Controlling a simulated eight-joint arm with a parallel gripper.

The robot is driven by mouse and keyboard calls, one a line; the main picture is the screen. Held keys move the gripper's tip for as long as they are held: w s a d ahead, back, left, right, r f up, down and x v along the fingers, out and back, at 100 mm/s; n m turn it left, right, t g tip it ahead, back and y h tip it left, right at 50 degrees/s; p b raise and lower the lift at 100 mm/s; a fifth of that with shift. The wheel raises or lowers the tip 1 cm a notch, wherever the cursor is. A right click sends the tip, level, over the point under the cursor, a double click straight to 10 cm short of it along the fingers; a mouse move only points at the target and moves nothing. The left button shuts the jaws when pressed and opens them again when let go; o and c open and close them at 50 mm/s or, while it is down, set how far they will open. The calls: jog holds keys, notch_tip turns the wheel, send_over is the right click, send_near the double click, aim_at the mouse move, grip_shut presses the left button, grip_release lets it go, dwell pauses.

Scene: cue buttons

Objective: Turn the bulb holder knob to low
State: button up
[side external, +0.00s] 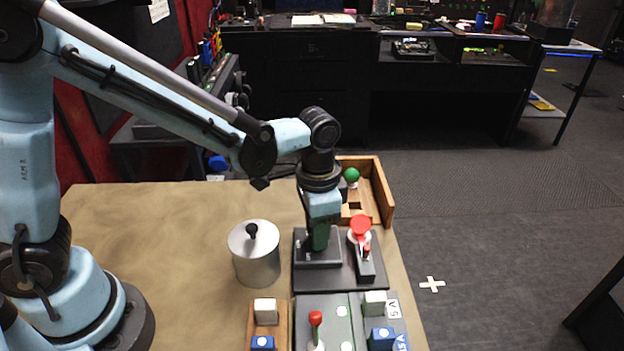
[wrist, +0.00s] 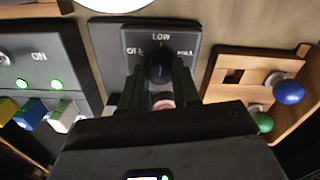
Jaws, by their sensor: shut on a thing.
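The knob (wrist: 160,68) is black and round and sits on a dark grey panel (wrist: 188,36) marked OFF, LOW and FULL. LOW is printed above the knob, OFF to its left and FULL to its right. My gripper (wrist: 160,80) points down at the panel with its two dark fingers on either side of the knob, shut on it. I cannot tell which mark the knob points at. In the side view my gripper (side external: 318,242) reaches down onto the grey box (side external: 318,262) and hides the knob. A red-topped bulb (side external: 360,226) stands just right of it.
A metal pot (side external: 255,258) with a black-knobbed lid stands left of the box. A wooden tray (side external: 382,192) with a green ball (side external: 351,175) lies behind. Panels with a red-tipped lever (side external: 316,318) and coloured blocks lie in front.

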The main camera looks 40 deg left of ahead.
jog(key=o, duration=1.1)
jog(key=shift+c, duration=0.2)
jog(key=shift+r, duration=0.15)
notch_tip(320, 180, up, 12)
jog(key=s+a+f+n+t, duration=0.1)
jog(key=s+a+n+t, duration=0.2)
jog(key=a, duration=0.3)
jog(key=s+a+f+n+t, duration=0.1)
jog(key=s+a+n+t, duration=0.2)
jog(key=a, duration=0.3)
jog(key=shift+s+a+f+t, duration=0.2)
jog(key=shift+a+f+t, duration=0.15)
jog(key=shift+t, duration=0.15)
